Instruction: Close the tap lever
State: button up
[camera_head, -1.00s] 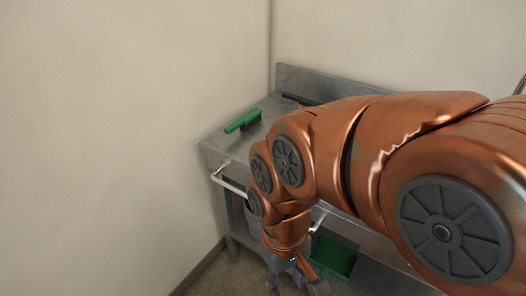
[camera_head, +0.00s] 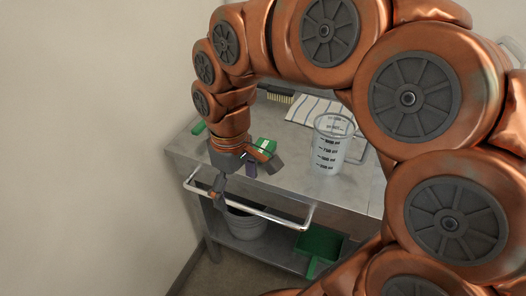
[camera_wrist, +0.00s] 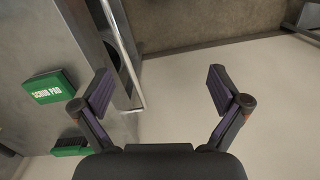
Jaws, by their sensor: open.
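No tap or tap lever shows in either view. My gripper (camera_head: 243,180) is open and empty, pointing down near the left front corner of the metal cart (camera_head: 365,190), by its front rail. In the wrist view my gripper (camera_wrist: 160,88) has its two purple-padded fingers spread wide over bare pale wall or floor; I cannot tell which. My arm hides part of the cart top in the head view.
A green scrub pad box (camera_wrist: 48,88) lies on the cart, also visible in the head view (camera_head: 265,146). A clear measuring jug (camera_head: 328,150) and striped cloth (camera_head: 305,108) stand farther right. A bucket (camera_head: 244,224) and green dustpan (camera_head: 320,242) are below. A wall closes the left side.

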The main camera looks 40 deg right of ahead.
jog(key=w+d+n, duration=0.2)
jog(key=w+d, duration=0.6)
jog(key=w, duration=0.4)
send_over(263, 147)
jog(key=shift+w+a+f+t+b, duration=0.1)
jog(key=shift+a+f+t+b, duration=0.1)
jog(key=shift+f, duration=0.4)
jog(key=shift+w+a+f+t+b, duration=0.1)
jog(key=shift+a+f+t, duration=0.1)
jog(key=shift+f, duration=0.4)
jog(key=shift+d+f, duration=0.3)
jog(key=shift+f, duration=0.1)
jog(key=shift+s+f+p, duration=0.2)
jog(key=shift+f+p, duration=0.6)
jog(key=shift+f, duration=2.8)
jog(key=c, duration=0.9)
jog(key=shift+r+b, duration=0.55)
jog(key=shift+r, duration=1.3)
jog(key=shift+s+a, duration=0.15)
jog(key=shift+s, duration=0.45)
jog(key=s+a+r+b, duration=0.1)
jog(key=s+a+b, duration=0.2)
jog(key=s, duration=1.1)
jog(key=shift+a+r, duration=0.2)
jog(key=shift+a, duration=0.25)
jog(key=shift+s, duration=0.15)
